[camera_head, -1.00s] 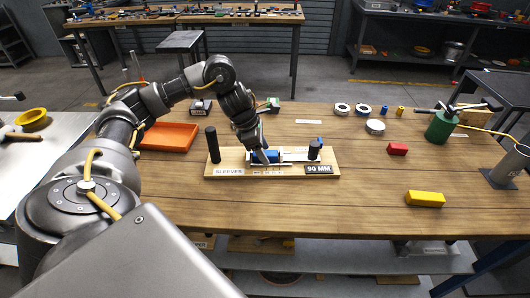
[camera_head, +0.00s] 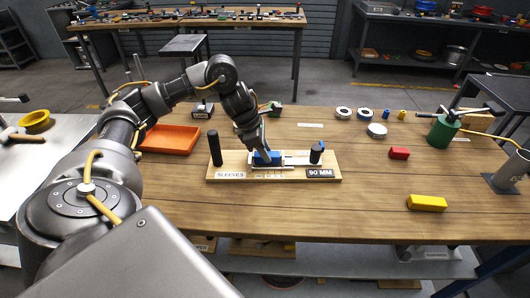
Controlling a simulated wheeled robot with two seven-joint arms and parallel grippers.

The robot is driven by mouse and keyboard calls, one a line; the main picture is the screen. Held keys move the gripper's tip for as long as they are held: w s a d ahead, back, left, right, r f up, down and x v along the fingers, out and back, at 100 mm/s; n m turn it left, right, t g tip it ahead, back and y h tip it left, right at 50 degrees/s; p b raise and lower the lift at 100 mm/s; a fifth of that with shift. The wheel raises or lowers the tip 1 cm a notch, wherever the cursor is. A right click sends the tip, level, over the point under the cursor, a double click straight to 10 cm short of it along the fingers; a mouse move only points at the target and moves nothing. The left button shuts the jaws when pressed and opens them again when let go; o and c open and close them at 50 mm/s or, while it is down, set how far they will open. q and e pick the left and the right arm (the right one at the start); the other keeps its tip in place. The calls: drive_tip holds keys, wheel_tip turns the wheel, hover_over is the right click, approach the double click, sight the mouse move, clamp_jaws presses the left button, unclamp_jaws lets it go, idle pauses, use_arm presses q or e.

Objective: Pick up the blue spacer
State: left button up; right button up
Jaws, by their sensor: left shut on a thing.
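The blue spacer (camera_head: 267,158) is at the middle of the wooden sleeves board (camera_head: 222,167), beside a pale metal bar. My left gripper (camera_head: 262,152) comes down from above and is shut on the spacer. The gripper hides part of the spacer, and I cannot tell whether it touches the board. My right gripper is not in view.
A black post (camera_head: 214,148) stands at the board's left end, and a shorter dark cylinder (camera_head: 316,153) at its right. An orange tray (camera_head: 171,138) lies behind left. Red (camera_head: 399,153) and yellow (camera_head: 427,202) blocks lie right. The front tabletop is clear.

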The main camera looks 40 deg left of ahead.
use_arm(q)
wheel_tip(320, 180, up, 3)
drive_tip(key=shift+f, duration=0.15)
drive_tip(key=s+d+r+p, duration=0.2)
drive_tip(key=s+r, duration=0.7)
drive_tip(key=s, duration=0.5)
drive_tip(key=shift+d+r, duration=0.15)
